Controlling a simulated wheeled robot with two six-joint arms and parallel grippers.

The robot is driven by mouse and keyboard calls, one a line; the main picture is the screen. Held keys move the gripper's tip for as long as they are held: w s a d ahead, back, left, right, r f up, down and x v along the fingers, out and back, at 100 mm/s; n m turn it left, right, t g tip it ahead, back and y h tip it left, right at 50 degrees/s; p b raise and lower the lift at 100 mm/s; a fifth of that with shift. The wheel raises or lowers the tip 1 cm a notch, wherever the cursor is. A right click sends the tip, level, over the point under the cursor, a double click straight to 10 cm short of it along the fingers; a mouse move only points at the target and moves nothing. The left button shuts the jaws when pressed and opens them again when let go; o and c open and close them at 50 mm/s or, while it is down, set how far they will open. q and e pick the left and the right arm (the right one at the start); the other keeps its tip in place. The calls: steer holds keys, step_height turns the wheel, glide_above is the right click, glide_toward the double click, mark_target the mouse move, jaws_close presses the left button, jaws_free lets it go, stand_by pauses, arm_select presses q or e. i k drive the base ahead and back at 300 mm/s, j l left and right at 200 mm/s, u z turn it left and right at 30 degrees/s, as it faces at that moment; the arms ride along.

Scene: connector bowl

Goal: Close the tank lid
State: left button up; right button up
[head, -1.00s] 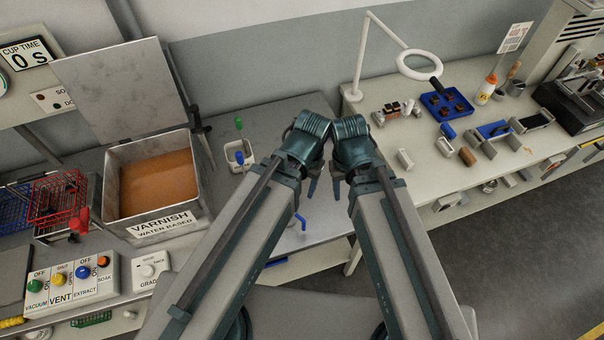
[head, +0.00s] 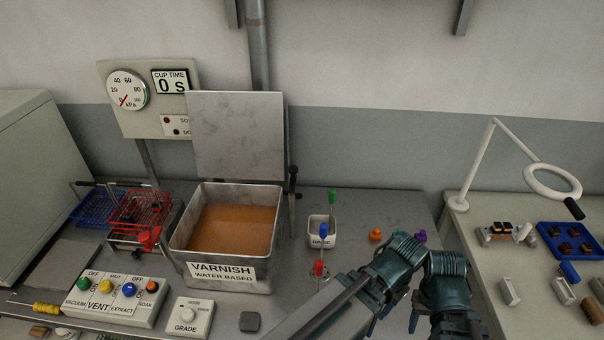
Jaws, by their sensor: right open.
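The tank (head: 180,240) is an open grey metal box with orange-brown liquid inside and a varnish label on its front. Its lid (head: 238,135) is a flat grey plate standing nearly upright at the back edge, so the tank is open. My right gripper (head: 415,316) is at the lower right, well to the right of the tank and away from the lid. It is open, and only a small part of its fingers shows beside my arm.
Red (head: 140,207) and blue (head: 95,205) wire baskets stand left of the tank. A vent switch box (head: 110,298) and grade knob box (head: 187,317) sit in front. A white cup (head: 322,232) with coloured-handled tools stands to the right. A dark post (head: 293,190) rises by the tank's right back corner.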

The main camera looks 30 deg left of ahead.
mark_target(235, 134)
steer(key=u, duration=1.65)
